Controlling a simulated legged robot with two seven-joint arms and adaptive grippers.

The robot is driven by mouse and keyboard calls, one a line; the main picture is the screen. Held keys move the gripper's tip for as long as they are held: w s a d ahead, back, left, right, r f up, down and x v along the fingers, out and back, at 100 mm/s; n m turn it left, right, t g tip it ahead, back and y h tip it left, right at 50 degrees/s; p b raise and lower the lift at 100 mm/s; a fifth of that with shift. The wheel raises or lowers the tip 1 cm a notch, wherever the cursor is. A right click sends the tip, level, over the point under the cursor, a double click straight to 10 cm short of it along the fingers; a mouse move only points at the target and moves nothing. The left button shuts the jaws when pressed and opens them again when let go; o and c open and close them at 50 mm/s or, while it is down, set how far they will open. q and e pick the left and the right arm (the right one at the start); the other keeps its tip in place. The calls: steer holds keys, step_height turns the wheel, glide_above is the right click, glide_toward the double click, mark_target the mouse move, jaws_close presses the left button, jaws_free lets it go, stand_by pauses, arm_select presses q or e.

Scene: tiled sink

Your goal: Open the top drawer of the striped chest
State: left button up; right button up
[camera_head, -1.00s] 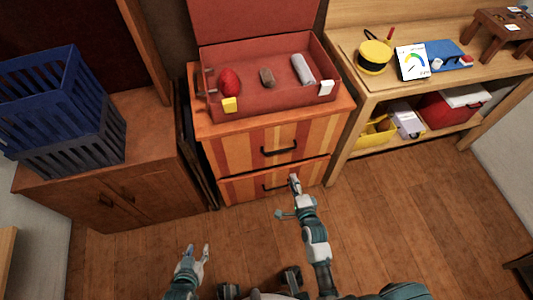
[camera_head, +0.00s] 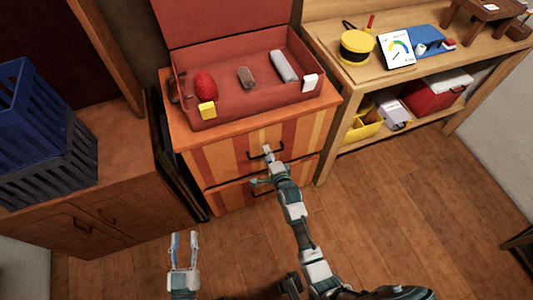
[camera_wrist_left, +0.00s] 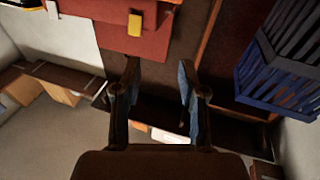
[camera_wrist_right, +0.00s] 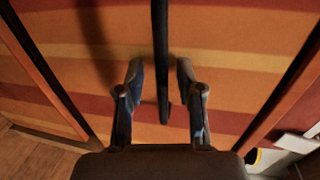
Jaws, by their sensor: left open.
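The chest (camera_head: 215,160) has orange, red and yellow stripes and two drawers with dark bar handles. The top drawer's front (camera_head: 305,135) looks closed. My right gripper (camera_head: 268,152) is at the top drawer's dark handle (camera_head: 252,154). In the right wrist view, the handle (camera_wrist_right: 160,60) runs between my right gripper's spread fingers (camera_wrist_right: 160,90), with a gap on each side. The lower handle is partly hidden by my right arm. My left gripper (camera_head: 183,240) is open and empty over the floor, left of the chest; its fingers also show in the left wrist view (camera_wrist_left: 158,90).
An open red box (camera_head: 240,100) on the chest holds a red item, a brown item and a grey cylinder. A blue crate (camera_head: 40,130) stands on a brown cabinet at left. A wooden shelf bench (camera_head: 340,85) stands at right. The floor before the chest is clear.

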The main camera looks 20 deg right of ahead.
arm_select(q)
steer(key=shift+r, duration=0.1)
arm_select(e)
jaws_close()
arm_select(q)
steer(key=shift+w, duration=0.1)
